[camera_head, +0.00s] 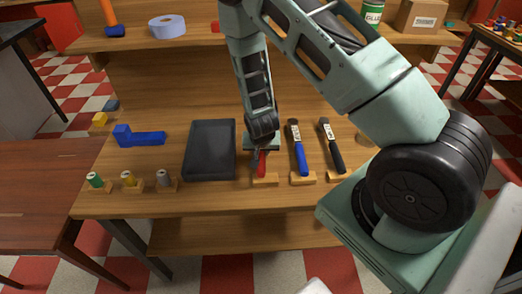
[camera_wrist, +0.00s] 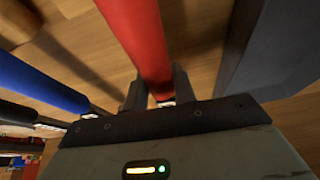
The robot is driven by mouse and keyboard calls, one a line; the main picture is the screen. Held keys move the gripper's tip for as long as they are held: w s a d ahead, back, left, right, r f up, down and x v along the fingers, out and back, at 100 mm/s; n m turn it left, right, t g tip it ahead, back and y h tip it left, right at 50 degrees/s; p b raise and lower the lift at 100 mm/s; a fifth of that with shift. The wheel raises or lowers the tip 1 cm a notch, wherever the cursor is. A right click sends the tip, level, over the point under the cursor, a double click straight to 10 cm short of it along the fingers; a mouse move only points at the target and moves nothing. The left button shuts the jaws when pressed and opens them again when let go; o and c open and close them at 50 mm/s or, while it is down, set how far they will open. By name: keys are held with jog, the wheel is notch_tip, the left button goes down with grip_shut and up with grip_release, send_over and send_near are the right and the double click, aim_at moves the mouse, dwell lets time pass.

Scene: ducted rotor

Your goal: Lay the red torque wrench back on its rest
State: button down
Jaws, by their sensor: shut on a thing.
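The red torque wrench (camera_head: 262,164) is in my gripper (camera_head: 262,148), above the wooden bench. Its red handle (camera_wrist: 138,40) runs between my two fingers (camera_wrist: 158,92) in the wrist view, and the fingers are shut on it. In the head view the handle's near end is over or at a small wooden rest (camera_head: 265,181). I cannot tell whether it touches the rest. My wrist hides the wrench's far part in the head view.
A blue-handled wrench (camera_head: 300,160) and a black-handled wrench (camera_head: 336,157) lie close on the right on their own rests. A dark grey tray (camera_head: 187,165) is close on the left. A blue angled block (camera_head: 142,137) and several small coloured pieces are farther left.

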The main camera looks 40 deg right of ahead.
jog(key=c, duration=1.1)
grip_release()
jog(key=shift+o, duration=0.2)
jog(key=shift+f, duration=0.1)
jog(key=v, duration=1.7)
jog(key=shift+r, duration=0.25)
jog(key=shift+s+a, duration=0.1)
jog(key=shift+a, duration=0.05)
jog(key=s+a+r+n+g+y+b, duration=0.15)
jog(key=s+a+n, duration=0.25)
jog(key=a, duration=0.4)
jog(key=s+a+r+n+g+y+b, duration=0.1)
jog(key=s+a+r+n+y+b, duration=0.2)
jog(key=a, duration=0.5)
jog(key=s+a+r+n, duration=0.1)
jog(key=s+a+n, duration=0.1)
jog(key=s+n, duration=0.2)
jog(key=s+a+r+n+g+h, duration=0.1)
jog(key=s+n, duration=0.3)
jog(key=s, duration=0.4)
jog(key=shift+a+r+b, duration=0.35)
jog(key=shift+r, duration=0.4)
